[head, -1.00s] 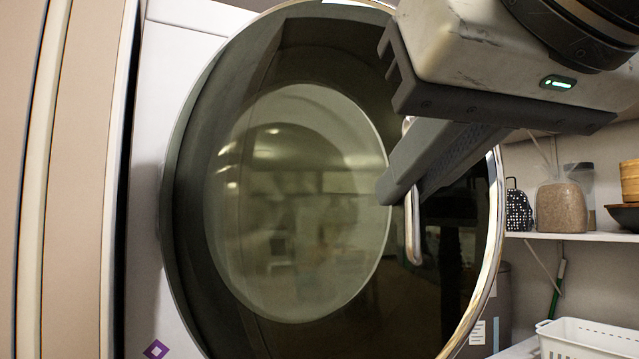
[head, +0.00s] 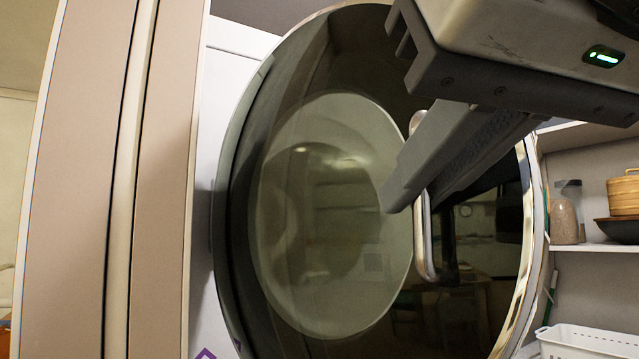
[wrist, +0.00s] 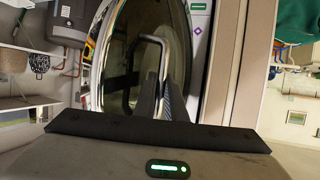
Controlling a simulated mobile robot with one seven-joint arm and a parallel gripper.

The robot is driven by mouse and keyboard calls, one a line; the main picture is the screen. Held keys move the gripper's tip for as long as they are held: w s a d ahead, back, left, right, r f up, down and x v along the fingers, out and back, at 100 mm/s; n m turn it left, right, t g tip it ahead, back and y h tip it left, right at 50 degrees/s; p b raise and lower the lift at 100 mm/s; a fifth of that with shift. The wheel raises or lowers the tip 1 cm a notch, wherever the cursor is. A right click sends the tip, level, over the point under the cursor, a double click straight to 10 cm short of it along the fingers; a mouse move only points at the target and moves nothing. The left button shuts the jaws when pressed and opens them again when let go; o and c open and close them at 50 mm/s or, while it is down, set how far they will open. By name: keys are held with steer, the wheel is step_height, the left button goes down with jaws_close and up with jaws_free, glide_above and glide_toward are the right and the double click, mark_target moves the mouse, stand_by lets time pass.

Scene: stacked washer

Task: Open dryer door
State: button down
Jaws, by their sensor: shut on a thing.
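The dryer door (head: 325,180) is a large round dark-glass door with a chrome rim, filling the middle of the head view. It appears swung out at an angle, its right edge toward me. Its curved metal handle (head: 424,240) is on the right part of the glass. My gripper (head: 408,195) is at the handle, with its fingers shut around the bar. In the wrist view the fingers (wrist: 160,100) straddle the lower part of the handle (wrist: 150,39), and the door (wrist: 125,60) shows at a steep slant. The dryer's opening is hidden behind the door.
A beige panel (head: 85,180) stands close at the left, beside the white machine side (head: 205,290). At the right are a shelf (head: 590,247) with a jar (head: 565,215), a dark bowl (head: 622,229) and a bamboo steamer (head: 623,194). A white basket (head: 585,343) sits lower right.

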steer(key=shift+s+a+r, duration=0.1)
steer(key=shift+s+a, duration=0.2)
steer(key=shift+a, duration=0.15)
steer(key=c, duration=1.8)
jaws_free()
